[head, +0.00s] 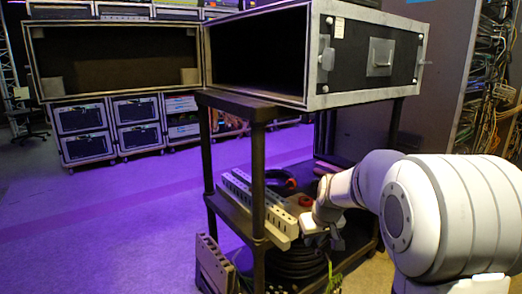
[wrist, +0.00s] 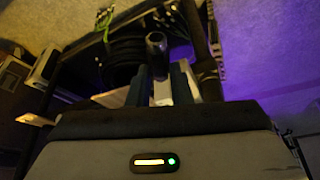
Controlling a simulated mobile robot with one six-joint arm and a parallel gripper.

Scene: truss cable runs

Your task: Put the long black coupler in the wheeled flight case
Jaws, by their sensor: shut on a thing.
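My gripper (wrist: 160,82) is shut on a long dark cylindrical piece with a rounded end, which looks like the long black coupler (wrist: 156,43). The coupler sticks out beyond the fingers in the wrist view. In the head view my gripper (head: 318,226) is low at the cart's shelf, beside white power strips; the coupler cannot be made out there. An open flight case (head: 316,60) sits on top of the cart, its dark inside facing left. Other flight cases (head: 80,118) on small wheels stand at the back left. I cannot tell which is the task's case.
The black cart (head: 259,170) has posts and a middle shelf holding power strips (head: 262,205) and a red ring (head: 305,200). Coiled black cable (head: 295,262) lies below. A cable-filled rack (head: 490,85) stands at the right. The purple-lit floor (head: 100,210) at left is clear.

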